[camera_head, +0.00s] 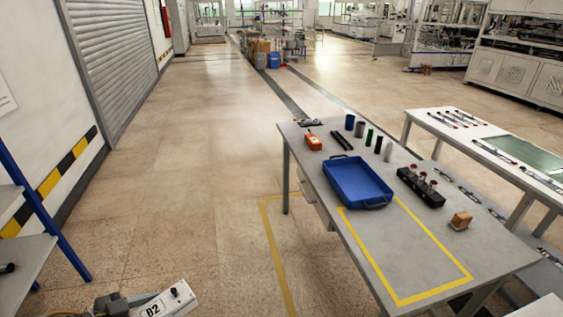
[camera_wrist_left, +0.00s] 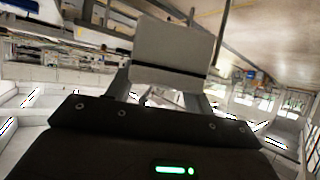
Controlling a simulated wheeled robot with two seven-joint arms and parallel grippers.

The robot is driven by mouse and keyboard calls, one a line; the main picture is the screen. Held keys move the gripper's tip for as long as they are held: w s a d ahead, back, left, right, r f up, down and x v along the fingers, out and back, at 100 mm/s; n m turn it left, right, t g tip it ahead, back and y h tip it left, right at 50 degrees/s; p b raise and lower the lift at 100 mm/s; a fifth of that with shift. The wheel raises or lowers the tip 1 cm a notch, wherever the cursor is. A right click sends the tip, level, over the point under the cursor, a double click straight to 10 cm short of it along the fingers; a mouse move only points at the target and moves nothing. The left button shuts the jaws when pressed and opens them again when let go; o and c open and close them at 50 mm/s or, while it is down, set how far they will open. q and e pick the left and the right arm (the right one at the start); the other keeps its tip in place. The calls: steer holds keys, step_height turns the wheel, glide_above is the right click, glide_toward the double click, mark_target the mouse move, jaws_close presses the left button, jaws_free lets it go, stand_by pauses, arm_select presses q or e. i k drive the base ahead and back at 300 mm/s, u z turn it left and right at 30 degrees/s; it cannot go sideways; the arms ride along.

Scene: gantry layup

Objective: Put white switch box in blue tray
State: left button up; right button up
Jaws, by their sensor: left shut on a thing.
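The white switch box (camera_head: 168,301) shows at the bottom left of the head view, with a "B2" label on it. My left gripper (camera_head: 118,303) is shut on it, well away from the table. In the left wrist view the box (camera_wrist_left: 172,45) is a pale block between the two fingers of my left gripper (camera_wrist_left: 166,84). The blue tray (camera_head: 357,182) lies on the grey table at the right of the head view, and its inside looks empty. My right gripper is in neither view.
The grey table (camera_head: 440,249) has a yellow-taped rectangle in front of the tray. Open floor (camera_head: 200,190) lies between me and the table.

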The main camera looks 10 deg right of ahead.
mark_target(355, 178)
steer(key=i, duration=1.05)
steer(key=z, duration=3.5)
steer(key=i, duration=0.3)
steer(key=u, duration=1.25)
